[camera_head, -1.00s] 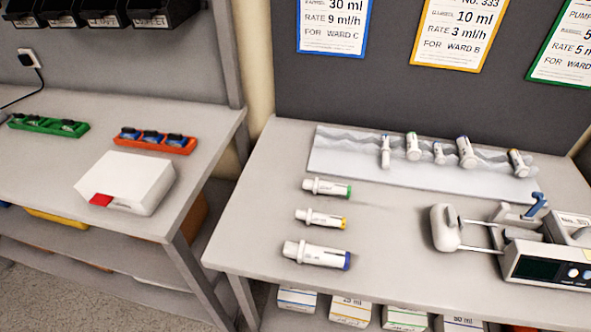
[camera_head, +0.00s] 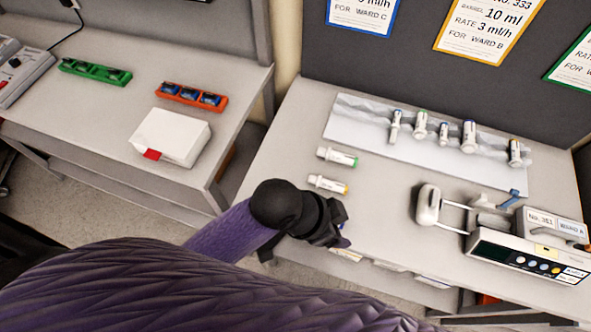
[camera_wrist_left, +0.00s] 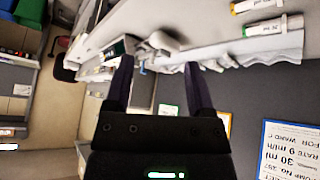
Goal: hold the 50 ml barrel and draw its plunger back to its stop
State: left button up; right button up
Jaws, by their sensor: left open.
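My left gripper (camera_head: 340,238) is over the front edge of the right table in the head view. Its open jaws also show in the left wrist view (camera_wrist_left: 159,68), with nothing between the fingertips. The thick blue-ended barrel, seen earlier at the front of the row, is now hidden behind my left gripper and arm. A green-ended barrel (camera_head: 337,156) and a yellow-ended barrel (camera_head: 327,184) lie on the table beyond the gripper. Size markings are too small to read. My right gripper is not in view.
A pale rack (camera_head: 365,128) holds several barrels at the back. A pump (camera_head: 520,255) with a pusher (camera_head: 428,205) stands to the right. The left table carries a white box (camera_head: 172,135), an orange tray (camera_head: 192,96) and a green tray (camera_head: 95,72).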

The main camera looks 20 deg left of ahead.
pick_arm(q)
jog(key=w+a+f+m+g+y, duration=0.2)
jog(key=w+a+f+m+g, duration=0.1)
jog(key=w+a+f+m, duration=0.55)
jog(key=shift+n, duration=0.55)
jog(key=f+b, duration=0.4)
jog(key=b, duration=0.1)
jog(key=a+f+b, duration=0.1)
jog(key=f+b, duration=0.1)
jog(key=b, duration=0.1)
jog(key=shift+s+f, duration=0.2)
jog(key=shift+s, duration=0.05)
jog(key=shift+d+r, duration=0.1)
jog(key=shift+r, duration=0.05)
